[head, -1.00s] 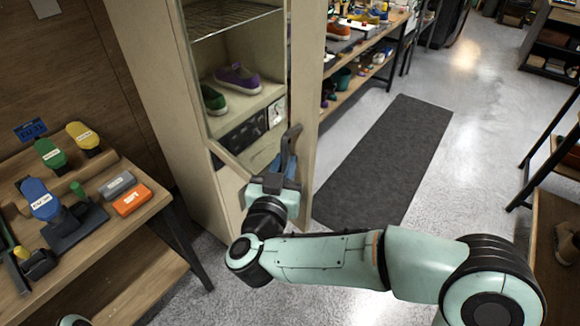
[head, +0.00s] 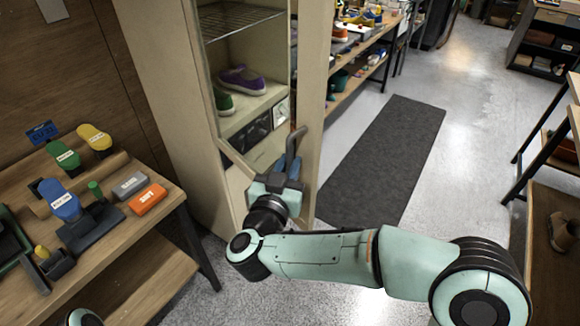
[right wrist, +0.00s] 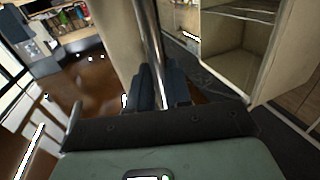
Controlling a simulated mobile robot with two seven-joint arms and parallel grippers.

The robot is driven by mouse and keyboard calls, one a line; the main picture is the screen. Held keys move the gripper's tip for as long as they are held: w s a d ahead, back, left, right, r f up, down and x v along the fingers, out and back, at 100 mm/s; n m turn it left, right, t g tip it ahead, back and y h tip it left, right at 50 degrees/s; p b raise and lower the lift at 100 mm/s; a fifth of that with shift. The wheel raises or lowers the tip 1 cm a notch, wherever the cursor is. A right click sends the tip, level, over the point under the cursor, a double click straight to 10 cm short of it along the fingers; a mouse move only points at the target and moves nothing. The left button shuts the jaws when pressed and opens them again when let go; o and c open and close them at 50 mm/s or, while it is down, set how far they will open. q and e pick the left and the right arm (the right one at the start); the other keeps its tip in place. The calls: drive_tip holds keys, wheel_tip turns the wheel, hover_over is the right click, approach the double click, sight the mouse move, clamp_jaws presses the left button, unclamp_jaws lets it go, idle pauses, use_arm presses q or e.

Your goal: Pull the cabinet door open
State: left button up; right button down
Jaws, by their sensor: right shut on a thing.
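The tall cream cabinet (head: 165,110) stands left of centre in the head view. Its door (head: 314,90) stands open on the right side of the front, seen nearly edge-on. Behind the opening are a wire shelf (head: 238,18), a purple shoe (head: 242,80) and a green shoe (head: 223,101). My right gripper (head: 285,168) is at the door at mid height, shut on its handle. In the right wrist view the handle (right wrist: 149,42) is a shiny metal bar running between the dark fingers (right wrist: 160,85), with the open cabinet interior (right wrist: 232,50) to the right. My left gripper is not in view.
A dark mat (head: 385,160) lies on the grey floor right of the door. Shelving stands behind the door and at the right edge. The floor between is clear.

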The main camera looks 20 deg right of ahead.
drive_tip(key=shift+a+r, duration=0.1)
drive_tip(key=shift+r, duration=0.1)
drive_tip(key=c, duration=1.3)
unclamp_jaws()
drive_tip(key=shift+w, duration=0.1)
drive_tip(key=shift+o, duration=0.4)
drive_tip(key=shift+w+a+f, duration=0.1)
drive_tip(key=shift+w+f, duration=0.05)
drive_tip(key=shift+s+a, duration=0.15)
drive_tip(key=shift+s, duration=0.25)
drive_tip(key=b+v, duration=0.2)
drive_tip(key=v, duration=1)
drive_tip(key=shift+s+a, duration=0.2)
drive_tip(key=shift+s, duration=0.05)
